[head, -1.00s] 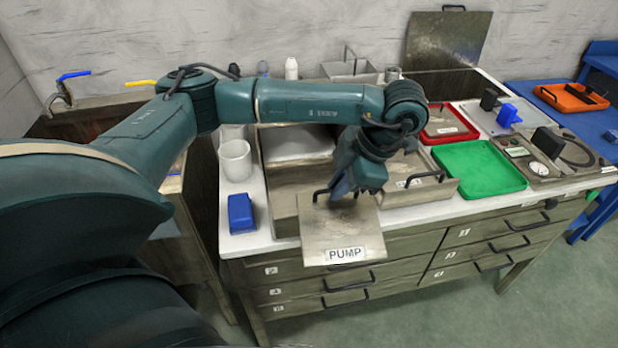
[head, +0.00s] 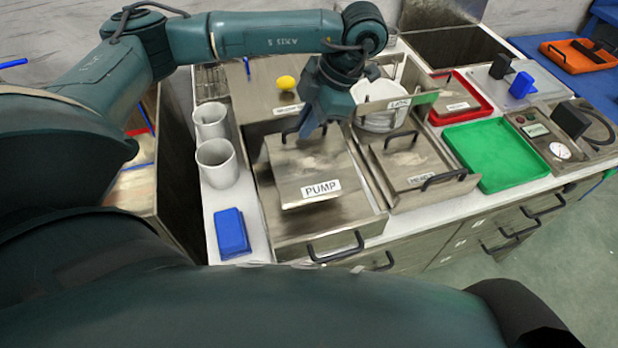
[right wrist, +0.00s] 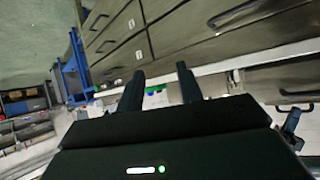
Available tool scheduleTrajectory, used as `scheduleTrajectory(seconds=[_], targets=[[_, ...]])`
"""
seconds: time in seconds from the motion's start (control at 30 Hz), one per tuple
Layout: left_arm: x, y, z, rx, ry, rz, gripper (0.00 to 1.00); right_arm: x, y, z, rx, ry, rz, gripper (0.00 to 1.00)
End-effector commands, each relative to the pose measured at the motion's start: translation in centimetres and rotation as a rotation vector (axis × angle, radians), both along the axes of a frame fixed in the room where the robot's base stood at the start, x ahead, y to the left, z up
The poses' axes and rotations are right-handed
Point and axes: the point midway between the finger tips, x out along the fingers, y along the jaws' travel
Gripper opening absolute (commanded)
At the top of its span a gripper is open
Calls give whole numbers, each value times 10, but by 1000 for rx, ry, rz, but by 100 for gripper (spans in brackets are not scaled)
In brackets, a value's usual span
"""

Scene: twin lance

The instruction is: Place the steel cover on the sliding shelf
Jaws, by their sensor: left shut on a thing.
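The steel cover (head: 300,165) is a flat square plate with a black handle and a PUMP label on its front edge. My left gripper (head: 312,128) is shut on the cover's handle and holds it over a steel tray-like surface (head: 350,222) with a black front handle. I cannot tell whether the cover touches that surface. Which part is the sliding shelf is not marked; this handled surface below the cover looks like it. My right gripper (right wrist: 160,72) shows in the right wrist view, fingers apart and empty, facing drawer fronts.
A second labelled steel cover (head: 410,160) lies just right. White cups (head: 217,165) and a blue block (head: 231,232) stand at the left edge. A white bowl (head: 380,110), a lemon (head: 286,83), a green tray (head: 492,155) and a red tray (head: 460,100) are farther back or right.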

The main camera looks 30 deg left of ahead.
Motion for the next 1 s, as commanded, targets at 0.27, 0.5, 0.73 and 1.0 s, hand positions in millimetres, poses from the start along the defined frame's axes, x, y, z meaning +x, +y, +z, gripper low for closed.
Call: scheduleTrajectory(seconds=[0.27,0.5,0.73,1.0], targets=[[3,3,-1,-164,145,5,0,-2,-5,5,-11,17,-8,36],[2,3,-44,-168,150,4,0,-5,-9,1,-19,39,-16,36],[3,2,-64,-169,148,3,0,-4,-11,2,-20,40,-24,36],[3,2,-96,-168,146,4,0,-4,-11,5,-19,42,-28,36]])
